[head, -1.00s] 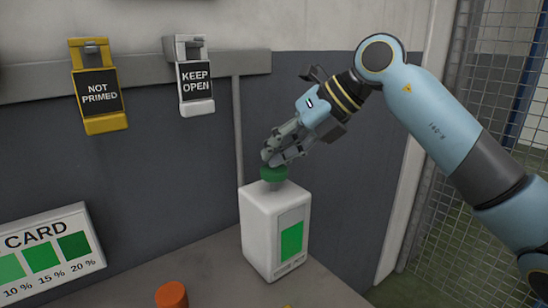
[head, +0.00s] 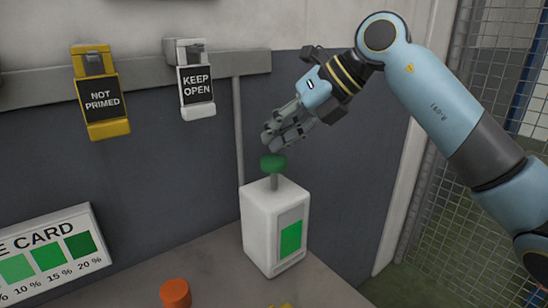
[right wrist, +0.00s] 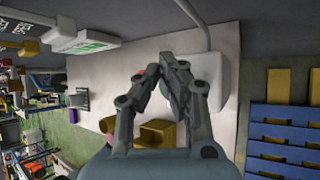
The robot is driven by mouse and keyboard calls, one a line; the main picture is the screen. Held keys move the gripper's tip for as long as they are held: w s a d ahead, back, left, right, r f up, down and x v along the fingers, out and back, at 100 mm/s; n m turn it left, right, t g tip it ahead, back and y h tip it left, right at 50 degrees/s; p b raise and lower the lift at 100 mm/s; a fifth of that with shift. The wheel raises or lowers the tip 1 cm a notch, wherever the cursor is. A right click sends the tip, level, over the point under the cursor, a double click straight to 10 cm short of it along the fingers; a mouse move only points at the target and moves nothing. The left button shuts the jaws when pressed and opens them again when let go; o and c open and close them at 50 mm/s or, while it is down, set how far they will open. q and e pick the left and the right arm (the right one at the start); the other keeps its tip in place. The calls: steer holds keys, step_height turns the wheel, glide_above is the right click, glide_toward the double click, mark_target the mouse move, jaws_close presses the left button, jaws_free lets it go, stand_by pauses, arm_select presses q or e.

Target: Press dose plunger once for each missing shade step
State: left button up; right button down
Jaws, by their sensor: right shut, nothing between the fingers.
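A white dispenser box (head: 259,228) stands on the table at the right, with a green label on its front. Its green plunger knob (head: 273,164) stands up on a grey stem. My right gripper (head: 268,142) is shut and empty just above the knob, with a small gap between them. In the right wrist view the shut fingers (right wrist: 163,75) cover part of the white dispenser (right wrist: 205,75). A shade card (head: 40,285) with green patches marked in percent leans at the lower left, cut by the picture's edge. My left gripper is not in view.
An orange-red round piece (head: 175,293) stands on the table (head: 215,262) left of the dispenser. Yellow "NOT PRIMED" (head: 103,130) and white "KEEP OPEN" (head: 197,110) tags hang on the wall rail. A mesh fence (head: 450,190) is at the right.

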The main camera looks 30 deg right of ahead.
mark_target(276, 157)
steer(key=shift+r+p, duration=1.75)
steer(key=shift+r, duration=0.8)
steer(key=shift+f, duration=0.1)
